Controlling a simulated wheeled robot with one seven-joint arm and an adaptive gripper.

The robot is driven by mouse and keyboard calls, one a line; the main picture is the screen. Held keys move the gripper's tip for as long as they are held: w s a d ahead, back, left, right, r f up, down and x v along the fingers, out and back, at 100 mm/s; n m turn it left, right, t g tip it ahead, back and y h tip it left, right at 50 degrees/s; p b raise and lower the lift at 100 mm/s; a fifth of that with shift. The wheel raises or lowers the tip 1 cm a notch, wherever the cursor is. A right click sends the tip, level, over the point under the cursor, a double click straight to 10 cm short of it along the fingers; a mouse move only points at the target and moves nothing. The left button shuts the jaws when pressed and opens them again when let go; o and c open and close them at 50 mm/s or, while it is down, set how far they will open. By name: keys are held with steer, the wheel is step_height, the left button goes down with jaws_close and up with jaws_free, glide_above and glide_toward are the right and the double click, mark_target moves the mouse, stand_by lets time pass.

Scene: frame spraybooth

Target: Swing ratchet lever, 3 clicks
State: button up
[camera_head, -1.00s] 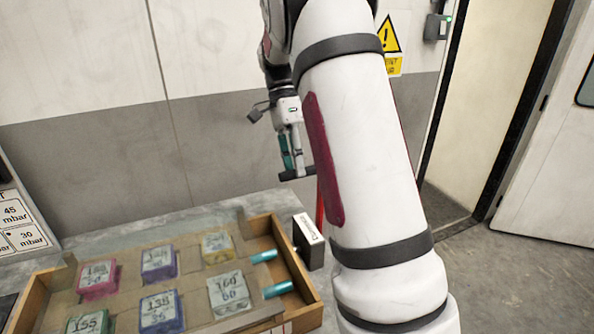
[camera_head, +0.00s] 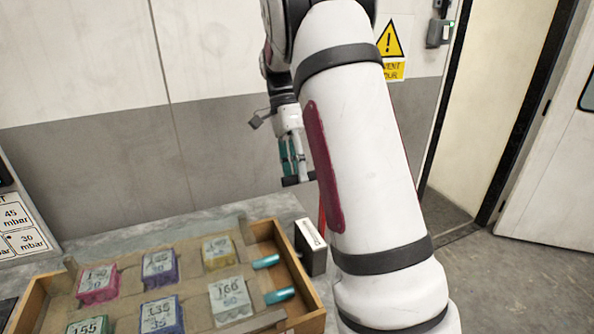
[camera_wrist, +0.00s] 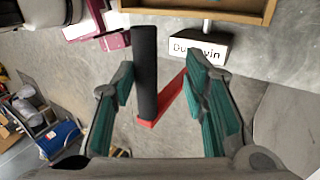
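The ratchet lever has a red arm (camera_wrist: 168,98) and a black grip (camera_wrist: 144,75). In the wrist view the grip stands between the fingers of my gripper (camera_wrist: 160,80). My gripper is open. Its teal-padded fingers are spread, with a gap on each side of the grip; the left gap looks narrower. In the head view my gripper (camera_head: 292,160) hangs down beside the wall, its fingertips at the black grip (camera_head: 298,180). Part of the red arm (camera_head: 322,208) shows there; the rest is hidden behind my arm.
A wooden tray (camera_head: 290,262) with labelled coloured blocks and teal cylinders sits on the grey bench (camera_head: 185,226). A small box with a white lettered face (camera_head: 309,236) stands beside it. A grey wall is behind; a doorway (camera_head: 487,100) opens at right.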

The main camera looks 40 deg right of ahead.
steer(key=v, duration=0.7)
steer(key=shift+r, duration=0.1)
stand_by(0.5)
